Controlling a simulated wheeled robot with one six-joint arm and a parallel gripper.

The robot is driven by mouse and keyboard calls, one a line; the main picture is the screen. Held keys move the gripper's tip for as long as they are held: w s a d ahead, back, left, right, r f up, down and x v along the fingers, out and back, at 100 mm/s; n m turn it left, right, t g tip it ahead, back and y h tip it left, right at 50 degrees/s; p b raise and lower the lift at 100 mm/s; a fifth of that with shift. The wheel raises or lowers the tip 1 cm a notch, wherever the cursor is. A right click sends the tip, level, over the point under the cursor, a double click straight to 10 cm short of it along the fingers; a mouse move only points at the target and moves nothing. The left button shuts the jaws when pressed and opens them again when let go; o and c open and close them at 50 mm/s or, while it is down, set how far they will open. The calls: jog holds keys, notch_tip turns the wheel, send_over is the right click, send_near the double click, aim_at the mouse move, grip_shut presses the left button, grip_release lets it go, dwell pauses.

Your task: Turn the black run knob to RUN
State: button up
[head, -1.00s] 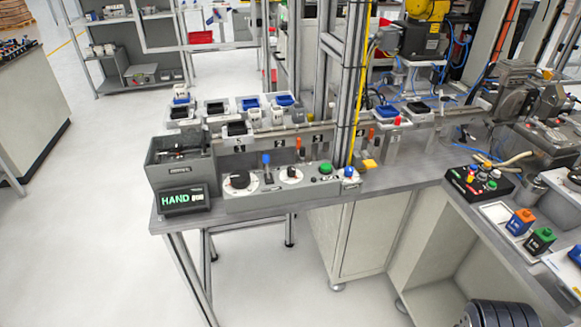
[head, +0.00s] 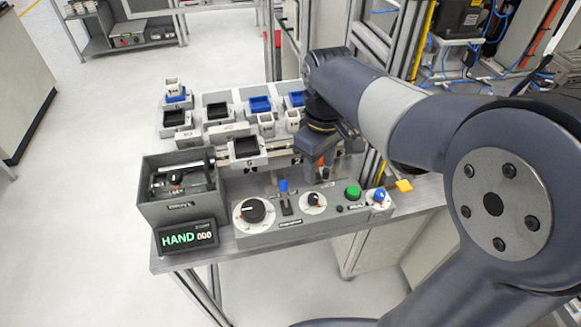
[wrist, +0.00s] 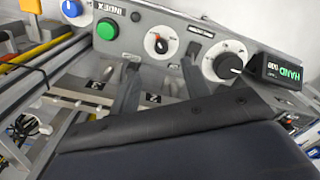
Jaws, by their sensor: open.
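The control panel (head: 330,222) carries two black knobs on white dials. The large black knob (head: 254,210) is at the left, and the smaller one (head: 313,200), with an orange mark, is right of the blue lever (head: 284,193). I cannot read which is marked RUN. In the wrist view the small knob (wrist: 158,45) lies beyond and between the fingertips, and the large knob (wrist: 229,66) lies to the right. My gripper (wrist: 160,64) is open and empty, apart from both knobs. In the head view my arm mostly hides it, behind the panel.
A display (head: 187,236) reading HAND stands left of the panel. A green button (head: 353,192) and a blue knob (head: 380,196) are at the panel's right. A grey bin (head: 180,205) and trays with blocks sit behind. A metal frame post stands close to my arm.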

aim_at(314, 196)
jog(key=f, duration=1)
jog(key=shift+w+a+f, duration=0.2)
jog(key=shift+a+f, duration=0.05)
jog(key=shift+f, duration=0.05)
jog(key=shift+c, duration=0.4)
grip_shut()
